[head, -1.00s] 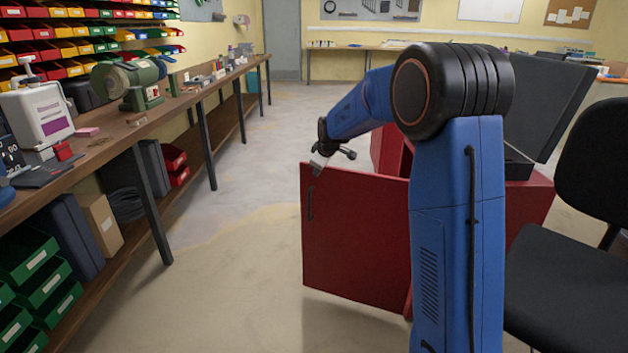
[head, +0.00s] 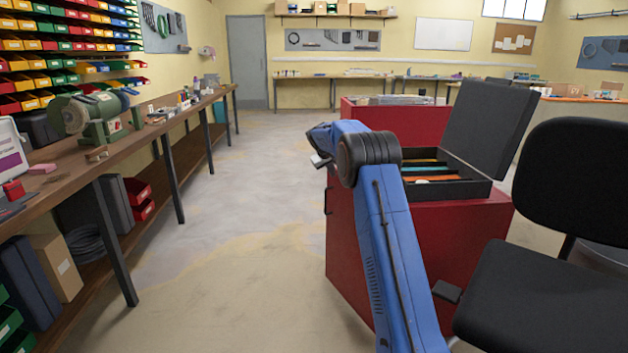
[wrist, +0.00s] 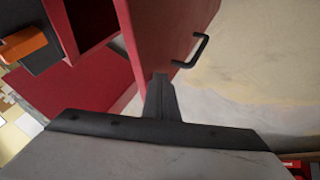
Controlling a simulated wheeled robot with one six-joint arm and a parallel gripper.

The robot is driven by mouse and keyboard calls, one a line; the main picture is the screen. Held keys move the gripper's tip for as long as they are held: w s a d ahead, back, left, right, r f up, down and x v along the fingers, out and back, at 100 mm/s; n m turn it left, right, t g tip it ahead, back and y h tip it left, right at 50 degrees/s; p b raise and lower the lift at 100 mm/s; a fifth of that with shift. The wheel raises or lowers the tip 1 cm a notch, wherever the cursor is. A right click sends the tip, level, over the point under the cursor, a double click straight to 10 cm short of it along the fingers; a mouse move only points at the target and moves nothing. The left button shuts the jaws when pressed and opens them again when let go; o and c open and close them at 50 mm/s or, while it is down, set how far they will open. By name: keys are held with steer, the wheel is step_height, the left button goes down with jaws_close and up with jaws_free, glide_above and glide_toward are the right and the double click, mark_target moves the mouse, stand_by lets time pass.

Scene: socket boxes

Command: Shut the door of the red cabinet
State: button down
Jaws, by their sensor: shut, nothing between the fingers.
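The red cabinet (head: 465,245) stands right of centre in the head view, partly behind my arm. Its door (head: 343,235) is at its left side, with a dark handle (head: 327,198) near the free edge. In the wrist view the door (wrist: 165,35) and its handle (wrist: 192,50) lie just beyond my fingers, and a dark opening shows between door and cabinet body, so the door stands partly open. My gripper (head: 319,161) is shut and empty at the door's upper edge. It also shows in the wrist view (wrist: 160,82); whether it touches the door I cannot tell.
An open black case (head: 450,172) with its lid up sits on the cabinet. A black chair (head: 560,285) stands close at the right. Another red unit (head: 395,115) is behind. A long workbench (head: 120,155) runs along the left. The floor between bench and cabinet is clear.

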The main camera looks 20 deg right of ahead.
steer(key=s+d+m+g+h, duration=0.1)
steer(key=d+m, duration=0.2)
steer(key=d, duration=1.4)
steer(key=shift+d+g, duration=0.35)
steer(key=shift+g, duration=0.05)
